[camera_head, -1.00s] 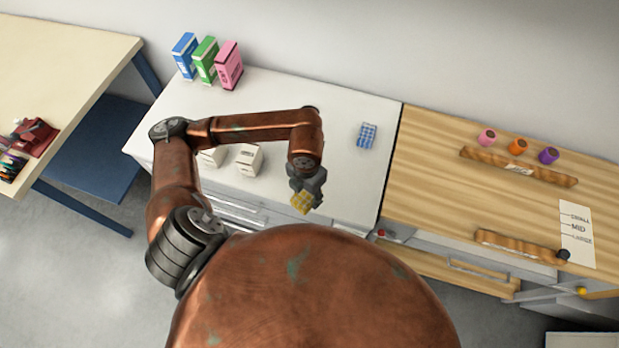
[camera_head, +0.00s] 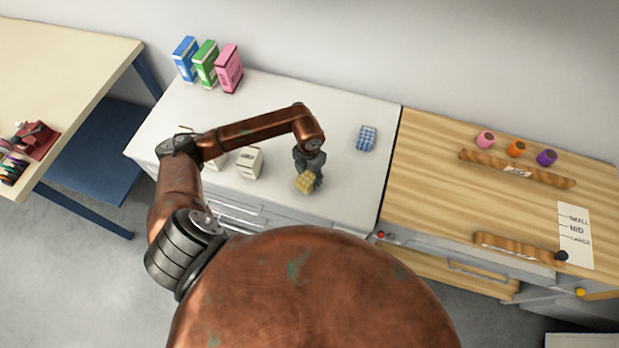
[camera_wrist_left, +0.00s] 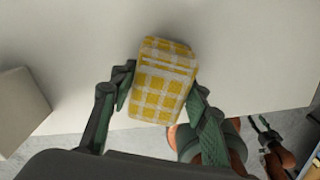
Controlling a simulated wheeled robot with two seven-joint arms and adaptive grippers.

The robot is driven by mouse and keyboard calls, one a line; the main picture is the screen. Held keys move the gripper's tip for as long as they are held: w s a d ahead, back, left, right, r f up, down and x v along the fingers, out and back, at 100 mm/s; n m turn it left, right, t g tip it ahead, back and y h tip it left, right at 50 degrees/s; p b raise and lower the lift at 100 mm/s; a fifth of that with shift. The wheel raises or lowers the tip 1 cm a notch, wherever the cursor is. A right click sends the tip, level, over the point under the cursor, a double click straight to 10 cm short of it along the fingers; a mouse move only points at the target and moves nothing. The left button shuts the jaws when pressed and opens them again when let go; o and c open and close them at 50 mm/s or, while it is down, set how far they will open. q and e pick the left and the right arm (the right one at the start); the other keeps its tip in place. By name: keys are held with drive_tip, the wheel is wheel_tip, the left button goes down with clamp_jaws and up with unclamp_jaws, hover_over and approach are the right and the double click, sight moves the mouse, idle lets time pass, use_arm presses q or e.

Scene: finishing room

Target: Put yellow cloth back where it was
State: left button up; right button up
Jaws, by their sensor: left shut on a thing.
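The yellow checked cloth (camera_head: 306,182) is a small folded block, held between the fingers of my left gripper (camera_head: 309,172). In the left wrist view the cloth (camera_wrist_left: 163,82) sits between the two fingertips, with the white counter behind it. The gripper is shut on it near the front edge of the white counter (camera_head: 338,200). I cannot tell whether the cloth touches the counter. A blue checked cloth (camera_head: 366,138) lies on the counter to the right of the gripper.
Two white cartons (camera_head: 249,162) stand left of the gripper, partly behind my arm. Blue, green and pink boxes (camera_head: 229,69) stand at the back left. A wooden worktop (camera_head: 430,160) with three coloured spools (camera_head: 516,148) adjoins at right. The counter between gripper and blue cloth is clear.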

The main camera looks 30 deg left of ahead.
sight(309, 175)
use_arm(q)
drive_tip(key=shift+f, duration=0.65)
drive_tip(key=o, duration=1)
drive_tip(key=shift+r, duration=0.1)
wheel_tip(309, 175, up, 12)
drive_tip(key=shift+f+b, duration=0.1)
drive_tip(key=shift+b, duration=0.2)
